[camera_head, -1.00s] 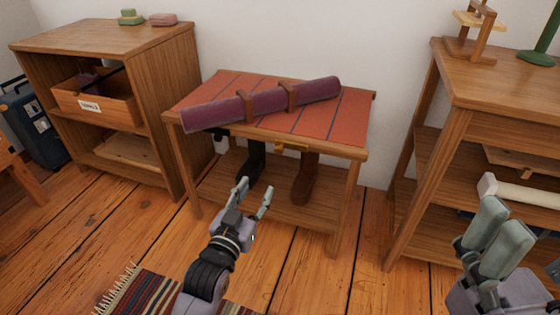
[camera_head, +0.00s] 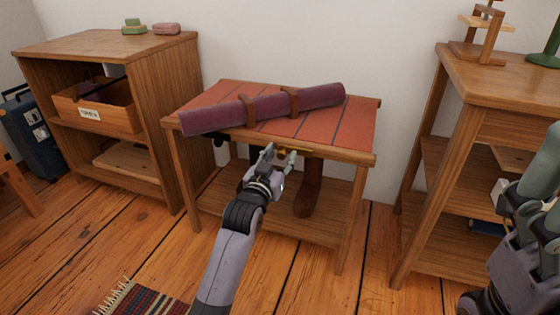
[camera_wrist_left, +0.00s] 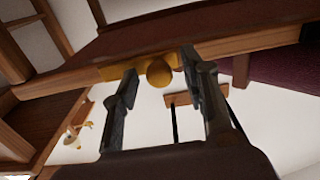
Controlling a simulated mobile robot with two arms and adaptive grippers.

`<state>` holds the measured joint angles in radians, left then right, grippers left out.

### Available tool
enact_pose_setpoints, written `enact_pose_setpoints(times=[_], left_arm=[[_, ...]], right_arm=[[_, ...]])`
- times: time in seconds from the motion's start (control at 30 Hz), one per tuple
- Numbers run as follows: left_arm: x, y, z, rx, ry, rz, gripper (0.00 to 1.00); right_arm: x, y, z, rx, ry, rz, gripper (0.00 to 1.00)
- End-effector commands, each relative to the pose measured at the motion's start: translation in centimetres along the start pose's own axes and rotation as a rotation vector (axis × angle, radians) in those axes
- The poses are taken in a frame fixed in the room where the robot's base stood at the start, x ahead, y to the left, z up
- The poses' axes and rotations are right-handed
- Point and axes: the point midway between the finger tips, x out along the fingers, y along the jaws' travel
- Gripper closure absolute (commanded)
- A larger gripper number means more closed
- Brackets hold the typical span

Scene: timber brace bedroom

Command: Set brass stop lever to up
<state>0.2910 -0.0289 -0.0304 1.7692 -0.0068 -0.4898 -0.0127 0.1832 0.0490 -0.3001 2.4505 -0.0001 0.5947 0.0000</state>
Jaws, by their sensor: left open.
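The brass stop lever sits under the front edge of the small red-topped table (camera_head: 352,118). In the left wrist view its brass plate (camera_wrist_left: 120,70) is fixed to the wooden edge, and its rounded brass knob (camera_wrist_left: 159,74) lies between my fingers. My left gripper (camera_head: 279,156) is open at the table's front edge; its fingers (camera_wrist_left: 160,84) stand on both sides of the knob, with no clear contact. In the head view the gripper hides most of the lever. My right gripper (camera_head: 538,200) is at the right edge, partly cut off.
A purple roll with brown straps (camera_head: 265,107) lies across the tabletop. A wooden cabinet (camera_head: 180,120) stands left and a wooden shelf unit (camera_head: 465,75) right. A striped rug (camera_head: 145,302) lies on the floor.

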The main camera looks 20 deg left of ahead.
Motion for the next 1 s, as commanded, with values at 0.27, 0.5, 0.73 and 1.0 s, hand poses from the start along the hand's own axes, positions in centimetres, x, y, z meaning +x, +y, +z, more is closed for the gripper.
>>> enact_pose_setpoints(times=[0.27, 0.5, 0.73, 1.0], left_arm=[[0.07, 0.00, -0.01, 0.000, -0.001, 0.000, 0.60], [0.05, 0.01, -0.01, 0.000, 0.000, 0.000, 0.76], [0.04, 0.01, 0.00, 0.000, 0.000, 0.000, 0.92], [0.04, 0.00, 0.01, 0.000, -0.001, 0.000, 1.00]], right_arm=[[0.08, -0.01, -0.02, 0.000, 0.002, -0.001, 0.20], [0.08, -0.02, -0.01, 0.000, 0.002, -0.001, 0.20], [0.07, -0.02, -0.01, 0.000, 0.002, 0.000, 0.20], [0.06, -0.02, -0.02, 0.000, 0.002, 0.000, 0.20]])
